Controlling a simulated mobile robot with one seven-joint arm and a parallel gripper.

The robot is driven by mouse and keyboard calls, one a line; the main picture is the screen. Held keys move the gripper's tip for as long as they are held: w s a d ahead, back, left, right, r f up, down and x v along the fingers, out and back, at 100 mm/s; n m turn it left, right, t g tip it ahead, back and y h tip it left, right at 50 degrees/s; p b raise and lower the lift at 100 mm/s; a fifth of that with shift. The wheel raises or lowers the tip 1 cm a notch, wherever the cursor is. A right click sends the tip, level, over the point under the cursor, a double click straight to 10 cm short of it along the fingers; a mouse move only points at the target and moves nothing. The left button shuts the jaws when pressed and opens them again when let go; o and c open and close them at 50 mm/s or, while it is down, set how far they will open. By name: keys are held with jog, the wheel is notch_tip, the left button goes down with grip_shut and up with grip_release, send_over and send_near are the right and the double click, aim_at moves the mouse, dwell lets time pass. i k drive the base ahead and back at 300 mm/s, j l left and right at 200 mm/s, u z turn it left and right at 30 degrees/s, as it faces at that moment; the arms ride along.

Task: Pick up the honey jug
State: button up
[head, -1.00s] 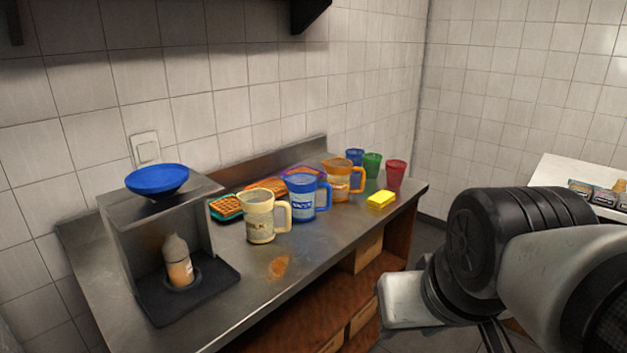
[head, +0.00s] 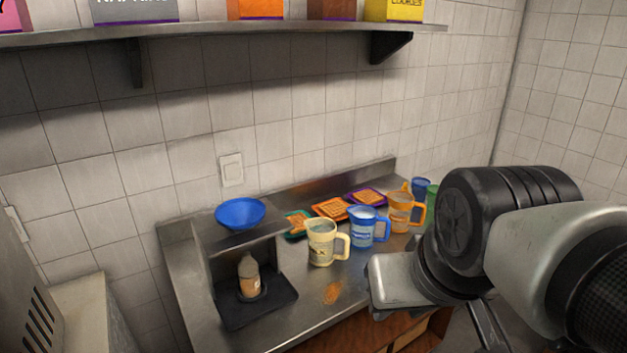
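An orange jug (head: 400,212) stands upright on the steel counter, the rightmost of three jugs. Its label is too small to read, but the other two differ: a cream jug (head: 320,243) has lettering that looks like MILK, and a blue jug (head: 362,228) stands between them. The orange jug's handle points right. My arm fills the right side of the head view, in front of and to the right of the jugs. Dark parts at its lower end (head: 490,325) may belong to my gripper, apart from the jug. The fingertips cannot be made out.
A stand with a blue bowl (head: 240,213) on top and a bottle (head: 249,277) inside is at the counter's left. Waffles on coloured plates (head: 330,208) lie behind the jugs. Blue and green cups (head: 432,194) are beyond the orange jug. A shelf (head: 200,30) hangs above.

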aim_at(406, 213)
jog(key=i+l+u, duration=0.25)
jog(key=l+u, duration=0.25)
jog(key=i+l+u, duration=0.25)
jog(key=l, duration=0.25)
jog(key=i+l+u, duration=0.1)
jog(key=l, duration=0.45)
jog(key=l+u, duration=0.1)
jog(key=l, duration=0.45)
jog(key=i+l, duration=0.1)
jog(key=l, duration=0.35)
jog(key=i+l, duration=0.1)
jog(key=l, duration=0.35)
jog(key=i+l, duration=0.1)
jog(key=l, duration=0.35)
